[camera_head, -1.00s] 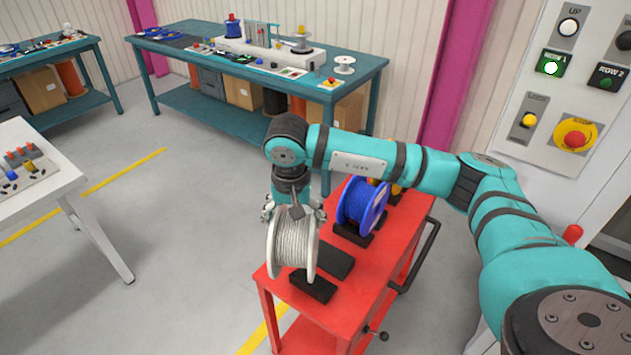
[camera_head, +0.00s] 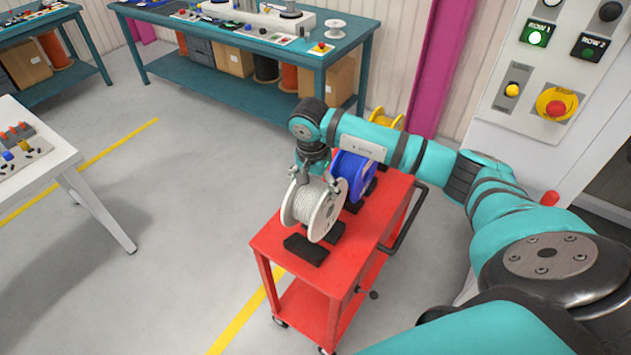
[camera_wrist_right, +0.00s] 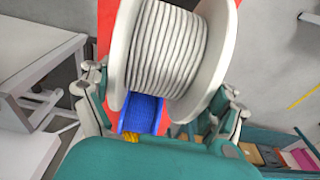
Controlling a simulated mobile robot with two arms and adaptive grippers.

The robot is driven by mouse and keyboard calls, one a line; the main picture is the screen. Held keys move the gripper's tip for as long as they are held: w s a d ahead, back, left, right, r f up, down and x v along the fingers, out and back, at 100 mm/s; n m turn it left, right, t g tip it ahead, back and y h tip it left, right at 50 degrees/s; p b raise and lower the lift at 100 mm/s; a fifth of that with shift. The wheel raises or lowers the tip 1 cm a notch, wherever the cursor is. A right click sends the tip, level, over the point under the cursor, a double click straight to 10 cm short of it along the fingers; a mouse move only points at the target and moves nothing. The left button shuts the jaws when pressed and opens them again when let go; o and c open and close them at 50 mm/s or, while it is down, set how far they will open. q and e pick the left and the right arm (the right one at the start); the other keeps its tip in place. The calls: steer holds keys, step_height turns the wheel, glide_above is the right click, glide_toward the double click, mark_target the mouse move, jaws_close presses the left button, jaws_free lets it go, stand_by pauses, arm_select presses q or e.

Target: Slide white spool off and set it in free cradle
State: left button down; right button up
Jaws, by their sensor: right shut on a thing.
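The white spool (camera_head: 307,204), wound with pale cable, is held upright on its flanges by my right gripper (camera_head: 317,184). The gripper comes from above with a finger at each side. In the right wrist view the spool (camera_wrist_right: 168,50) fills the space between the fingers. It is over the front black cradle (camera_head: 304,250) of the red cart, whose two blocks show beside and below it. I cannot tell whether the spool touches the blocks. The blue spool (camera_head: 352,172) sits in the cradle just behind. My left gripper is out of view.
A yellow spool (camera_head: 387,118) stands at the cart's far end. The red cart (camera_head: 350,262) has a dark handle on its right side. A teal workbench (camera_head: 352,50) is behind, a white table (camera_head: 50,160) at left, and a control panel (camera_head: 560,60) at right.

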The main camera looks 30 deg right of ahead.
steer(key=shift+f+b, duration=0.9)
steer(key=shift+f, duration=0.95)
steer(key=shift+w+f+b, duration=0.1)
steer(key=shift+f+b, duration=1.1)
steer(key=shift+f, duration=0.2)
steer(key=o, duration=1.5)
steer(key=shift+c, duration=0.2)
steer(key=r, duration=0.4)
steer(key=a+r, duration=0.1)
steer(key=r, duration=0.3)
steer(key=s+r, duration=0.1)
steer(key=r, duration=0.3)
steer(key=shift+a, duration=0.2)
